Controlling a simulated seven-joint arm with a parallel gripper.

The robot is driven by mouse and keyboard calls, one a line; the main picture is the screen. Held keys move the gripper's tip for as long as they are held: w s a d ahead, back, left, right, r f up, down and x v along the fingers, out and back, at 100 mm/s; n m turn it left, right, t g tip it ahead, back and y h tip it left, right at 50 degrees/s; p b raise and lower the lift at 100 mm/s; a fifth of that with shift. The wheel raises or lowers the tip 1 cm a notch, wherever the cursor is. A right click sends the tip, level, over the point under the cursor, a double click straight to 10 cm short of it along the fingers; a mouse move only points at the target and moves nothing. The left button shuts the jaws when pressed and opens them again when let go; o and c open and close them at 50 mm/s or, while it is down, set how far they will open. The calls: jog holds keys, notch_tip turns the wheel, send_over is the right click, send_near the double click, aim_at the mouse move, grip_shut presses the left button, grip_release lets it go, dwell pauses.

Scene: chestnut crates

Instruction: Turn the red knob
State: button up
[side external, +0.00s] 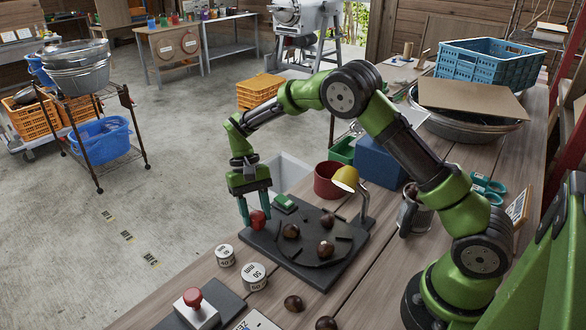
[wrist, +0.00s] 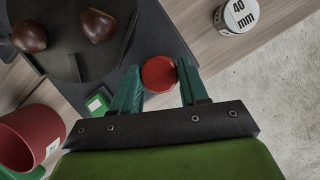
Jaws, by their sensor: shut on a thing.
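The red knob (side external: 258,219) sits at the left edge of a dark plate (side external: 306,270) on the workbench. In the wrist view the round red knob (wrist: 159,74) lies between the two green fingers. My gripper (side external: 256,212) points down over it, with its fingers on either side, shut on the knob. In the wrist view my gripper (wrist: 165,80) shows a finger against each side of it. The knob's base is hidden.
Several chestnuts (side external: 326,249) lie on the plate. A red pot (side external: 330,181), a 40 mm cylinder (side external: 225,255) and a red-topped switch (side external: 194,299) are around the plate.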

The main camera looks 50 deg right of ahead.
jog(key=shift+w, duration=0.1)
jog(key=o, duration=1.1)
jog(key=shift+c, duration=0.2)
jog(key=v, duration=1.6)
jog(key=shift+d+r, duration=0.15)
jog(key=shift+r, duration=0.25)
jog(key=shift+w, duration=0.15)
jog(key=s+r+t, duration=0.1)
jog(key=s+t, duration=0.2)
jog(key=s, duration=0.6)
jog(key=s+r+t, duration=0.2)
jog(key=s+t, duration=0.2)
jog(key=s, duration=0.5)
jog(key=s+r+n+t, duration=0.1)
jog(key=s+t, duration=0.3)
jog(key=s, duration=0.5)
jog(key=shift+a+r, duration=0.45)
jog(key=shift+r, duration=0.05)
